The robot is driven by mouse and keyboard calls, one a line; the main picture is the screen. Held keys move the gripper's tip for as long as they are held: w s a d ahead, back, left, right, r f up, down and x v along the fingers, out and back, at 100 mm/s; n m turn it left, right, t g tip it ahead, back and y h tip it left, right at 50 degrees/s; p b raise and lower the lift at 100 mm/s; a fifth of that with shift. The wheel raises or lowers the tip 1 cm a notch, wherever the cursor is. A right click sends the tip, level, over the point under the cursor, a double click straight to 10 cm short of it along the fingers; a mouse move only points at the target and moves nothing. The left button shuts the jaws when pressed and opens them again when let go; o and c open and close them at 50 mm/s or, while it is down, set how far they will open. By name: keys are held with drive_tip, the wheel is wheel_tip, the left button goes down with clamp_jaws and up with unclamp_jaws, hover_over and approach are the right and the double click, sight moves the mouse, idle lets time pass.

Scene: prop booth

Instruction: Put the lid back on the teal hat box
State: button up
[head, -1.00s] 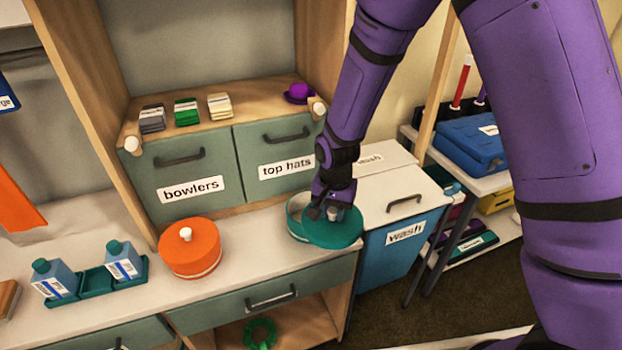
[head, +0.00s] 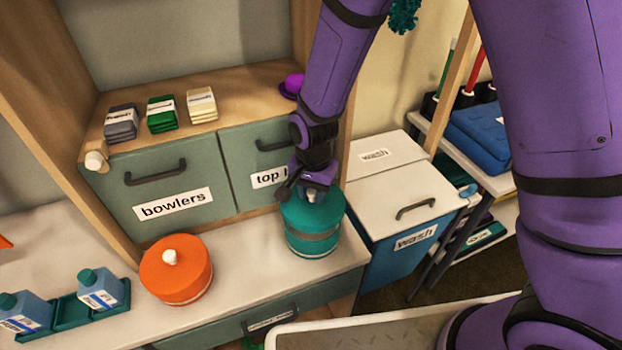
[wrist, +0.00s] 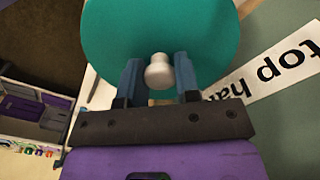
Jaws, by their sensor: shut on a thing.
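The teal hat box (head: 314,246) stands on the white counter, in front of the top hats drawer. Its round teal lid (head: 297,212) is over the box top and looks roughly lined up with it. I cannot tell whether the lid rests on the rim or hovers just above it. My gripper (head: 314,192) is above the lid and shut on its white knob. In the wrist view, the knob (wrist: 158,72) is between the two blue fingers, with the lid (wrist: 150,25) beyond. The box's opening is hidden.
An orange hat box (head: 176,270) with a white knob stands left on the counter. Blue bottles (head: 100,288) sit in a teal tray further left. A white-topped wash bin (head: 400,205) stands right of the counter. Stacked cards (head: 162,114) lie on the shelf above.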

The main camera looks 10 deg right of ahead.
wheel_tip(320, 180, down, 6)
drive_tip(key=shift+f, duration=0.15)
idle(0.6)
drive_tip(key=shift+f, duration=0.15)
idle(2.1)
drive_tip(key=o, duration=1.5)
drive_tip(key=shift+c, duration=0.2)
drive_tip(key=shift+r, duration=3.5)
clamp_jaws()
